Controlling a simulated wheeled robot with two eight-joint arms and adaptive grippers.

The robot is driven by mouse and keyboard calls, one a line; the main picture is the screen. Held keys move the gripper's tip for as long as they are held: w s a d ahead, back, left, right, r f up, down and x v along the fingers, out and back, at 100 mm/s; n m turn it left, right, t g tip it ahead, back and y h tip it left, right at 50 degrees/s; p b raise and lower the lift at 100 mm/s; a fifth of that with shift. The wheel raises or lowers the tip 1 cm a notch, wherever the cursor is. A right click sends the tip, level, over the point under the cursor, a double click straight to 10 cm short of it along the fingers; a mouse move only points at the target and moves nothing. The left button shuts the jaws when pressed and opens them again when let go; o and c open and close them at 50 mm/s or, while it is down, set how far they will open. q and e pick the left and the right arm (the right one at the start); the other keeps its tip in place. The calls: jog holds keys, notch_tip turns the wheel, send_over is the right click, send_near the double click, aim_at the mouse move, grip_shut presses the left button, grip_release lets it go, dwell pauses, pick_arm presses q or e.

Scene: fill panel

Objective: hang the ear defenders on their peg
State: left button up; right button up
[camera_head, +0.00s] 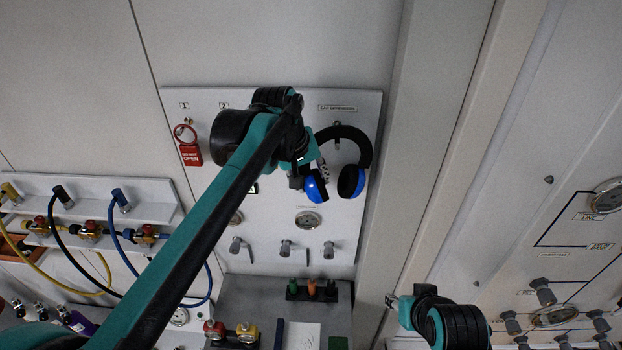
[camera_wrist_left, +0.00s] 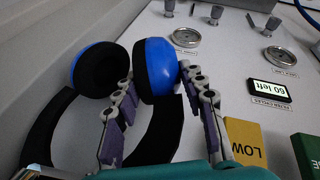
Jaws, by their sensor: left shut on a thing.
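The ear defenders (camera_head: 364,146) have a black headband and blue cups. They are in front of the panel (camera_head: 280,185), headband up, below the EAR DEFENDERS label (camera_head: 338,107). A small peg (camera_head: 337,143) shows inside the headband's arch; I cannot tell whether the band touches it. My left gripper (camera_head: 316,171) is shut on one blue cup. The left wrist view shows its fingers on both sides of that cup (camera_wrist_left: 154,66), with the other cup (camera_wrist_left: 98,68) hanging free. My right gripper (camera_head: 392,301) is low at the right, away from the panel; its jaws are too small to read.
A red OPEN tag (camera_head: 190,154) hangs on the panel's left side. Gauges (camera_head: 308,220) and grey knobs (camera_head: 285,248) sit below the ear defenders. A beige post (camera_head: 445,170) stands right of the panel. Hoses and valves (camera_head: 90,230) are at the left.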

pick_arm(q)
jog(key=o, duration=1.5)
jog(key=shift+r, duration=0.1)
